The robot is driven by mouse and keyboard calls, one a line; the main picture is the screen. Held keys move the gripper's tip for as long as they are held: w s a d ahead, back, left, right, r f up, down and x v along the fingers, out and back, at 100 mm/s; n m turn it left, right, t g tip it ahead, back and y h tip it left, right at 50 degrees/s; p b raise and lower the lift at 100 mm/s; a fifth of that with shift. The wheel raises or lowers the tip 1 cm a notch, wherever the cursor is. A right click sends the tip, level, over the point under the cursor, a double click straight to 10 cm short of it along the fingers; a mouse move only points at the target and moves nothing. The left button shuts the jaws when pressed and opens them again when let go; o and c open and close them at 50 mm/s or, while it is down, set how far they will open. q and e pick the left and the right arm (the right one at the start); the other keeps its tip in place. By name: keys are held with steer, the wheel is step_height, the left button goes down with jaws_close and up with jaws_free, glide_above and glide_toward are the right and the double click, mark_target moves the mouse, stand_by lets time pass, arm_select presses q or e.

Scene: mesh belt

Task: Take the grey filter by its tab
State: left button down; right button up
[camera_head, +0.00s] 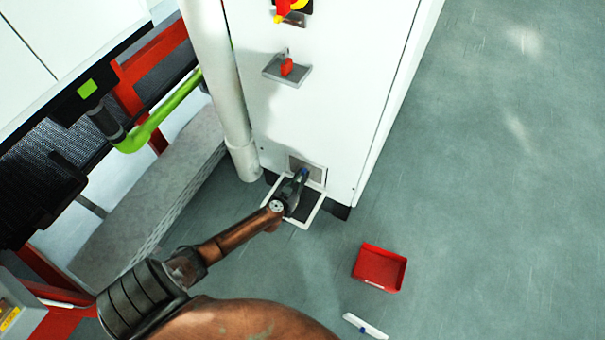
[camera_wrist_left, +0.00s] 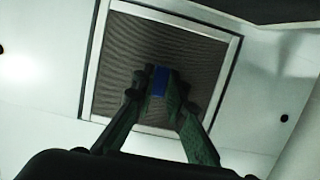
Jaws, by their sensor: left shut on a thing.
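The grey filter (camera_head: 319,175) sits in the low front of the white cabinet. In the left wrist view the filter (camera_wrist_left: 125,60) is a dark ribbed square in a pale frame, with a blue tab (camera_wrist_left: 159,81) at its middle. My left gripper (camera_head: 302,174) reaches the filter from the front. In the left wrist view its fingertips (camera_wrist_left: 158,84) are closed on either side of the blue tab. The gripper hides part of the filter in the head view. My right gripper is not in view.
A white-bordered dark square (camera_head: 313,212) lies on the floor before the cabinet (camera_head: 325,90). A red tray (camera_head: 367,275) and a small white and blue object (camera_head: 364,326) lie nearby. A white pipe (camera_head: 225,90) stands left of the cabinet. The floor at right is clear.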

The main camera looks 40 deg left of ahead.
arm_select(q)
steer(key=shift+s+d+p, duration=0.15)
steer(key=shift+s+p, duration=0.05)
steer(key=shift+s, duration=0.35)
steer(key=shift+s+d+p, duration=0.15)
steer(key=shift+s+p, duration=0.05)
steer(key=shift+s, duration=0.35)
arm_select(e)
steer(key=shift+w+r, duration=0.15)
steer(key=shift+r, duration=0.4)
